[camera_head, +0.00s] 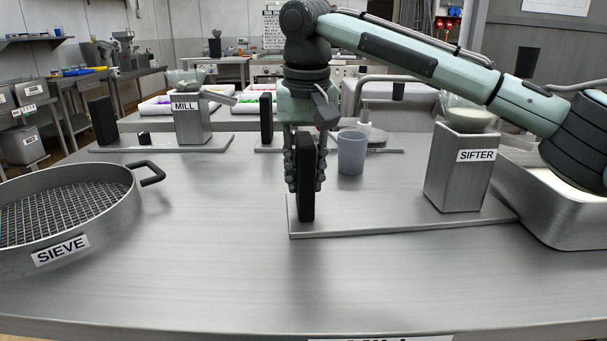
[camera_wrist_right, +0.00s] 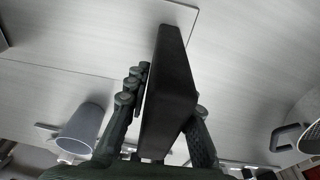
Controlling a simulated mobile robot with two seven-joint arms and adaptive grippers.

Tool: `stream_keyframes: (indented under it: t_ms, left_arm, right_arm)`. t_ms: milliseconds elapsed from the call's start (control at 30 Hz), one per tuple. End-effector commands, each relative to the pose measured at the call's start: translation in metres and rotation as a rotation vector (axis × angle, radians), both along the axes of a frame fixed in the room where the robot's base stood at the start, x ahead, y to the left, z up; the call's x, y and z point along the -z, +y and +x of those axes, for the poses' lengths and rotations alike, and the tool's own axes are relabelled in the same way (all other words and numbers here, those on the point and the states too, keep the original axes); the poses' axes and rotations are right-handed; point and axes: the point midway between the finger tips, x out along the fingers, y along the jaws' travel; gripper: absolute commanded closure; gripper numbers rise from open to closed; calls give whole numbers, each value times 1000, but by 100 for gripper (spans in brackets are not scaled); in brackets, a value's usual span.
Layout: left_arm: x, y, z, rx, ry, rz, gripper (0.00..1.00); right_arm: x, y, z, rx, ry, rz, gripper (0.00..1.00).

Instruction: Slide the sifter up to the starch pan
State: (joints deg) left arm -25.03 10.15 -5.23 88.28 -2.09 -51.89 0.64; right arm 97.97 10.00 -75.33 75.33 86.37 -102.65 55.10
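The sifter (camera_head: 458,182), a labelled steel box with a pale round top, stands at the right end of a flat metal base plate (camera_head: 385,217). An upright black handle (camera_head: 307,205) rises from the plate's left end. My right gripper (camera_head: 305,182) points down with a finger on each side of this handle and looks closed on it. The right wrist view shows the handle (camera_wrist_right: 170,85) between the fingers. A steel pan (camera_head: 562,228) with pale contents sits right of the sifter, close to the plate's right end; no label shows on it. My left gripper is out of view.
A grey cup (camera_head: 351,152) stands behind the plate. The sieve (camera_head: 70,215) is at the left. The mill (camera_head: 192,122) stands on its own plate at the back left, with black handles nearby. The front table surface is clear. My right forearm passes above the sifter.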

Motion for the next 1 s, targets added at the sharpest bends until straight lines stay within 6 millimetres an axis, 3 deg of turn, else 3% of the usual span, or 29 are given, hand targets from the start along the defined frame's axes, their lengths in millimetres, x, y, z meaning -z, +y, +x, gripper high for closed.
stream_keyframes:
  t_ms: [33, 167, 567, 1000]
  left_arm:
    - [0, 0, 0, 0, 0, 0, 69]
    - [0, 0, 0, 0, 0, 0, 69]
    - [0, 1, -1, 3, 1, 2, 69]
    - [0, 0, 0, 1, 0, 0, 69]
  right_arm:
    - [0, -1, 1, 3, 0, -2, 70]
    - [0, -1, 1, 3, 0, -1, 54]
    - [-8, 0, -1, 1, -2, 1, 54]
    - [-93, -2, -13, 2, -3, 2, 54]
